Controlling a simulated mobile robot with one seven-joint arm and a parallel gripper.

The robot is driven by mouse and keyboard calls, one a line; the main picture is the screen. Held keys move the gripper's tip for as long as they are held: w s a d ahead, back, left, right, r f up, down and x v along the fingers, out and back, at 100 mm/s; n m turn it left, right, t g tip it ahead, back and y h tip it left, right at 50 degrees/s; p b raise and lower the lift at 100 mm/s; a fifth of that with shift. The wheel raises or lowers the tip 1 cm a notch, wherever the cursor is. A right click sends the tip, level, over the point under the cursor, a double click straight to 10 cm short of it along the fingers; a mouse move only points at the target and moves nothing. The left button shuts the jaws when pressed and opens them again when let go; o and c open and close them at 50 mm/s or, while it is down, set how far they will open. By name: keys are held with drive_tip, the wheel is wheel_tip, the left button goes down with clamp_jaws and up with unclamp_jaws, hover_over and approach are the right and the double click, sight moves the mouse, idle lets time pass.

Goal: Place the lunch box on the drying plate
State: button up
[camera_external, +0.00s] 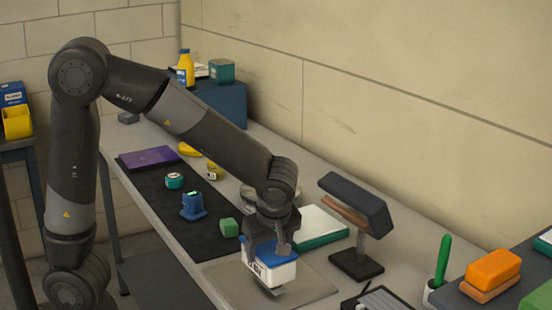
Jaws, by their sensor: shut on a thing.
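The lunch box (274,271), a white box with a blue top and dark lettering on its side, is in my gripper (270,250). My gripper points down and is shut on it, covering part of its top. The drying plate appears to be the flat grey-beige plate (315,284) on the bench, directly under and around the box. The box is over the plate; I cannot tell whether its underside touches it.
A white and green flat box (318,228) and a dark padded stand (356,263) are close behind. A green block (229,228), blue item (193,206) and dark mat (155,184) lie to the left. A cup with a green stick (440,270) stands right.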

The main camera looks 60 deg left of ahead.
drive_tip(key=shift+f, duration=1.1)
drive_tip(key=o, duration=1.3)
drive_tip(key=shift+f, duration=0.1)
drive_tip(key=shift+o, duration=0.2)
